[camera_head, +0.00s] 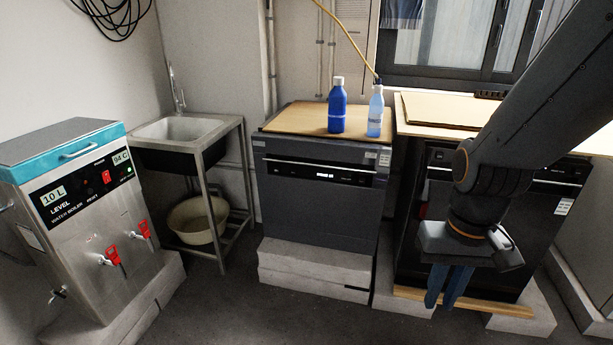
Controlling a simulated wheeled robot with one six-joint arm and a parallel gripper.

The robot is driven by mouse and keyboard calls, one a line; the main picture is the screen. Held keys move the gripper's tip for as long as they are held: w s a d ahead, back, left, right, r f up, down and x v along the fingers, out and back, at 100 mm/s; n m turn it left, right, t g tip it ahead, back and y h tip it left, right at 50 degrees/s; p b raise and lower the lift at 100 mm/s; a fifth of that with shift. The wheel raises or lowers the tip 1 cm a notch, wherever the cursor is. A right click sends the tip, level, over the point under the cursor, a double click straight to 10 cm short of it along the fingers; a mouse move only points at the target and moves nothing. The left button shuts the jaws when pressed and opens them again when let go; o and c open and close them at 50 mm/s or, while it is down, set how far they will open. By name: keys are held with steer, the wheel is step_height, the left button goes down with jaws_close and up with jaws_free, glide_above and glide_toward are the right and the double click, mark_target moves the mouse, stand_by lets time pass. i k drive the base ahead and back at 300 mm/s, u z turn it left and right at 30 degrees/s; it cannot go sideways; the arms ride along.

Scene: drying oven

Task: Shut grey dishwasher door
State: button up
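The grey dishwasher (318,208) stands in the middle on a pale block. Its front door is upright and looks flush with the body; a small gap at the top edge cannot be ruled out. A lit display and handle strip (325,174) run across its upper front. My gripper (442,303) hangs at the right with two blue fingers pointing down, in front of a black dishwasher (415,240). The fingers look close together and hold nothing visible. They are to the right of the grey dishwasher and apart from it in the picture.
A dark blue bottle (337,110) and a light blue bottle (375,115) stand on the wooden top (295,120). A sink (180,128) with a basin (196,221) below and a steel water boiler (95,215) are at the left. Pale blocks (315,268) edge the floor; the floor in front is clear.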

mark_target(326, 194)
steer(key=u, duration=0.75)
steer(key=i, duration=1.25)
steer(key=z, duration=0.45)
